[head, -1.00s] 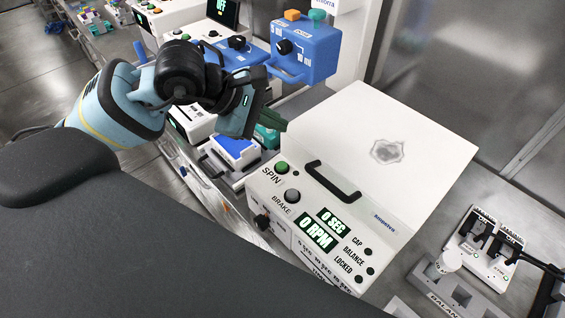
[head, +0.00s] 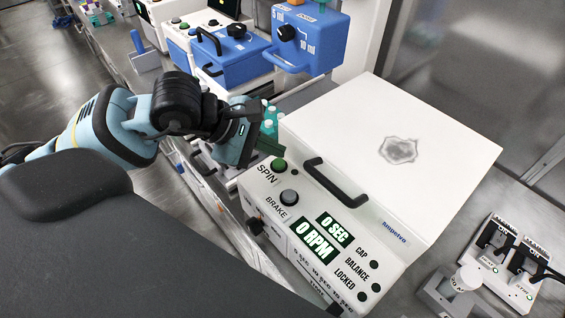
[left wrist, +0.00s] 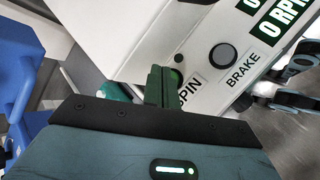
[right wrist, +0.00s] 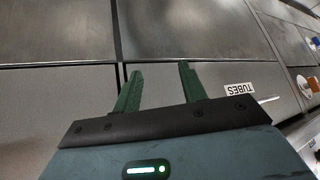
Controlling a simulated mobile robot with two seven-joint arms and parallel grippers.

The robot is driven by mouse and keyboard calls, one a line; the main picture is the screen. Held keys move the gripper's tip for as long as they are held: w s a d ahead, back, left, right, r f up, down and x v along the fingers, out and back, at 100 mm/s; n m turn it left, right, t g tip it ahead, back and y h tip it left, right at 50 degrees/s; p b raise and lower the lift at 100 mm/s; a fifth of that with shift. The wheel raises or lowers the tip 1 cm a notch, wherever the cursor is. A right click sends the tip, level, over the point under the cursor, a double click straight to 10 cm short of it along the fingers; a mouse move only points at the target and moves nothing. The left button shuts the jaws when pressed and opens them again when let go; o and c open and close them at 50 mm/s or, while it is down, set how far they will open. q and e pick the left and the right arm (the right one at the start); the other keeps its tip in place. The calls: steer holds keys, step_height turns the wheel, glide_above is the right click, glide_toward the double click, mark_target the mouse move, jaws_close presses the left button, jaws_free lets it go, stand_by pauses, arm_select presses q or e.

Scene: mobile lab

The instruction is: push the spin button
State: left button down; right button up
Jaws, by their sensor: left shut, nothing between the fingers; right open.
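The green SPIN button (head: 279,165) is on the front panel of a white centrifuge (head: 445,165), beside the word SPIN. The grey BRAKE button (head: 288,197) is next to it and also shows in the left wrist view (left wrist: 222,57). My left gripper (head: 270,148) is shut and empty, its fingertips close to the SPIN button on its far left side. In the left wrist view the shut fingers (left wrist: 158,86) partly hide the SPIN button; I cannot tell if they touch it. My right gripper (right wrist: 160,85) is open and empty, before grey cabinet fronts.
The centrifuge has a black handle (head: 335,180) close to the SPIN button, and its display (head: 315,240) reads 0 SEC and 0 RPM. A teal rack (head: 270,122) and blue devices (head: 310,40) stand behind my left gripper. A white block device (head: 505,260) is at the right.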

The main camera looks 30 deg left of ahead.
arm_select(q)
steer(key=shift+f, duration=0.1)
arm_select(e)
steer(key=shift+s+f, duration=0.25)
steer(key=shift+s, duration=0.05)
stand_by(0.9)
arm_select(q)
steer(key=shift+f, duration=0.15)
arm_select(e)
steer(key=shift+f, duration=0.1)
stand_by(0.7)
arm_select(q)
steer(key=shift+f+b, duration=0.35)
steer(key=shift+b, duration=0.1)
arm_select(e)
steer(key=shift+s+f, duration=0.25)
steer(key=shift+f, duration=0.2)
